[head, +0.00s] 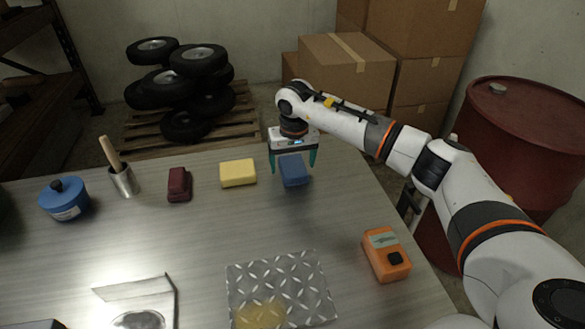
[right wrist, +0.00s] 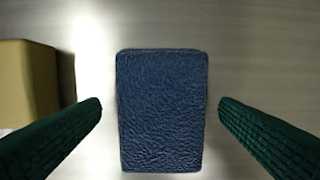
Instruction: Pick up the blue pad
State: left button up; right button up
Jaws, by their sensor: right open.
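The blue pad (head: 293,170) lies on the table near its far right part, below my right gripper. In the right wrist view the blue pad (right wrist: 162,110) is a textured dark blue block, centred between the fingers. My right gripper (head: 293,168) points down over it, with one green finger on each side. The right gripper (right wrist: 160,108) is open, and a gap shows between each fingertip and the pad. Nothing is held. My left gripper is not in view.
A yellow pad (head: 238,173) lies just left of the blue pad, and a dark red pad (head: 179,185) further left. A blue pot (head: 64,199) and a metal cup (head: 124,181) stand at the left. An orange device (head: 386,255) and a diamond-plate sheet (head: 315,290) lie nearer. The middle is clear.

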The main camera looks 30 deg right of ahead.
aim_at(293, 165)
jog(key=c, duration=1.1)
notch_tip(293, 165, up, 10)
jog(key=shift+r+b, duration=0.1)
jog(key=shift+b, duration=0.6)
jog(key=o, duration=0.4)
jog(key=c, duration=0.3)
